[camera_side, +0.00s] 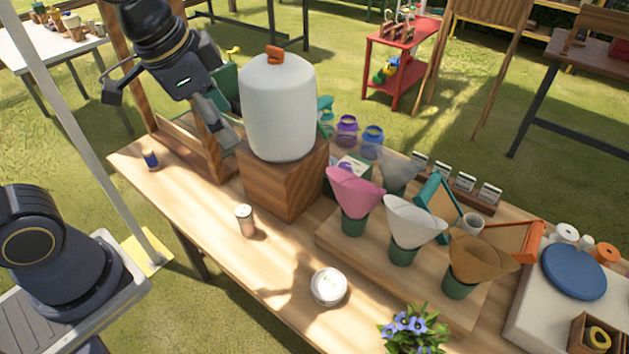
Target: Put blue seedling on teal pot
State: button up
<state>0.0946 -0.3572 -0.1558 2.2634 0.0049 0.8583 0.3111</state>
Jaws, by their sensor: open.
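A plant with blue-violet flowers (412,326) and green leaves is at the bottom edge of the side view, partly cut off; its base is not visible. I cannot pick out a teal pot with certainty. Dark green cups (353,222) stand in a row on a wooden board, each holding a paper cone. My gripper (168,118) is at the upper left, above the far left part of the table, beside the white jug. It is open and holds nothing that I can see. It is far from the flowers.
A white jug (278,105) with an orange cap stands on a wooden block (290,185). A can (245,220) and a round white tin (328,286) stand in front. Jars, a teal frame (437,197) and a blue disc (574,271) crowd the back and right.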

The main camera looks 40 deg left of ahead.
jog(key=s+a+n+t, duration=0.1)
jog(key=s+a+n, duration=0.5)
jog(key=s+a, duration=0.1)
jog(key=shift+s, duration=0.25)
